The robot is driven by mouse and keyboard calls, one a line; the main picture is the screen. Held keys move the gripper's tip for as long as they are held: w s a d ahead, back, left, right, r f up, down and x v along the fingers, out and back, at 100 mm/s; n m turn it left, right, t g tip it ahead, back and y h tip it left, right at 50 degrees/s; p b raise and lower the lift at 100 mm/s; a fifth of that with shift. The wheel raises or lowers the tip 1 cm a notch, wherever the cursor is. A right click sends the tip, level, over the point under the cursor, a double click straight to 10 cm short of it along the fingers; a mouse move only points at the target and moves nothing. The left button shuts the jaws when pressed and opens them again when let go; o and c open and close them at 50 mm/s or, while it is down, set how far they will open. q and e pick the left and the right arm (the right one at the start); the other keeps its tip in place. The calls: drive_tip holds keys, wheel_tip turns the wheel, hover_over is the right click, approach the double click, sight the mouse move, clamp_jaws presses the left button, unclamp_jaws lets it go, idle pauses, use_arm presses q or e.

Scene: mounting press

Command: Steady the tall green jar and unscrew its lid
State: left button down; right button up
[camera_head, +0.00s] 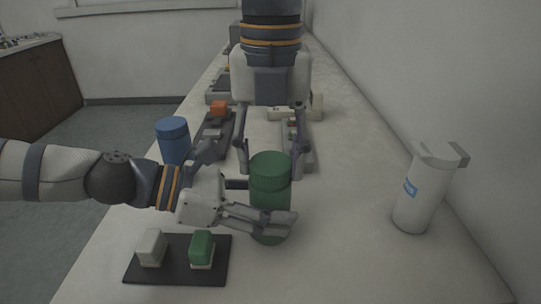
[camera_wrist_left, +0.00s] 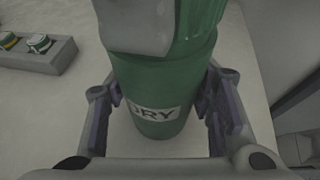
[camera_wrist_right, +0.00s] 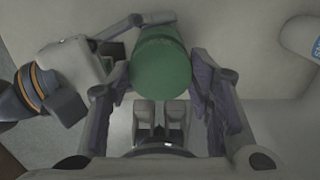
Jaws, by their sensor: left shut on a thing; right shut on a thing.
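The tall green jar (camera_head: 270,197) stands upright on the bench, with its ribbed green lid (camera_head: 270,165) on top. My left gripper (camera_head: 267,205) comes in from the left and is shut around the jar's body below the lid. In the left wrist view the jar body (camera_wrist_left: 160,85) is between the finger pads, with a "DRY" label facing the camera. My right gripper (camera_head: 273,168) reaches from above and is shut on the lid. In the right wrist view the lid's round top (camera_wrist_right: 161,65) is between the two fingers. Part of the jar is hidden by my left fingers.
A blue jar (camera_head: 173,140) stands behind my left arm. A dark pad (camera_head: 180,273) with a white and a green block lies in front. A white canister (camera_head: 418,190) stands at right by the wall. The bench between jar and canister is clear.

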sight(270, 162)
use_arm(q)
drive_tip(key=shift+f, duration=0.1)
use_arm(e)
drive_tip(key=shift+r, duration=0.75)
drive_tip(key=shift+r, duration=2)
use_arm(q)
drive_tip(key=c, duration=0.7)
unclamp_jaws()
drive_tip(key=v, duration=1.2)
